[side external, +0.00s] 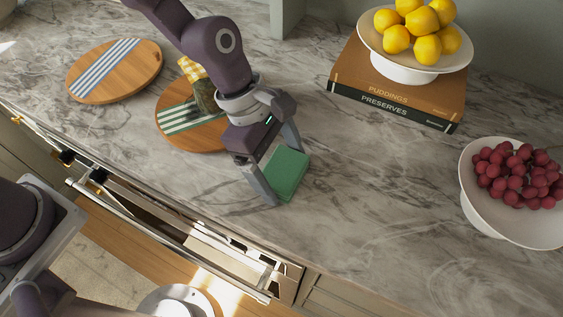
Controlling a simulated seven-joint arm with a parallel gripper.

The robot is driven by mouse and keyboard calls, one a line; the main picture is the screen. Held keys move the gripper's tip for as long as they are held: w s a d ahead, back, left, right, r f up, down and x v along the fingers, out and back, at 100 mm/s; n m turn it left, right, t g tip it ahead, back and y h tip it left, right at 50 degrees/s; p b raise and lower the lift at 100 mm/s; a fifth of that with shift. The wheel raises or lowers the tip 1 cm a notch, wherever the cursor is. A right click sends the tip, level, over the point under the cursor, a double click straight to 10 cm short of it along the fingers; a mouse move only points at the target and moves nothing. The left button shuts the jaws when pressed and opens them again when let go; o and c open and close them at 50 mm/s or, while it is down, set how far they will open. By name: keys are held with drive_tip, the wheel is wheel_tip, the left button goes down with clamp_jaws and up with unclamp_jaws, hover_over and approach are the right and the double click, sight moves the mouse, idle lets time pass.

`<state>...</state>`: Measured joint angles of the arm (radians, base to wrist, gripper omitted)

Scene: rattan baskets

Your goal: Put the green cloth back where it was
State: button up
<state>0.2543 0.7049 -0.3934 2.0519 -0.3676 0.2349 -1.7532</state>
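The green cloth (288,174) looks like a folded, block-shaped bundle at the middle of the marble counter in the side external view. My gripper (284,174) points down over it, with its fingers wide apart, one on the near left side and one on the far side. The cloth lies between the fingers. I cannot tell whether both fingers press on it, or whether it rests on the counter or is slightly raised.
A green-striped board (178,118) holds a jar with a yellow checked lid (190,69). A blue-striped board (117,91) lies left. Books (395,100) carry a lemon bowl (403,70). A grape bowl (485,213) stands right. An open drawer (175,225) juts out below the counter edge.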

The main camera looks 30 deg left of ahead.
drive_tip(key=shift+o, duration=0.8)
drive_tip(key=shift+r, duration=0.25)
drive_tip(key=v, duration=1.2)
drive_tip(key=s+a+r+m+t+y, duration=0.2)
drive_tip(key=s+a+r+m, duration=0.2)
drive_tip(key=s+a+m, duration=0.3)
drive_tip(key=s+a+r+m+t+y, duration=0.2)
drive_tip(key=s+a+r+m+t, duration=0.1)
drive_tip(key=s+a+m, duration=0.5)
drive_tip(key=a+r+m, duration=0.1)
drive_tip(key=a+m, duration=0.2)
drive_tip(key=a, duration=0.4)
drive_tip(key=shift+r+t, duration=0.3)
drive_tip(key=shift+r, duration=0.1)
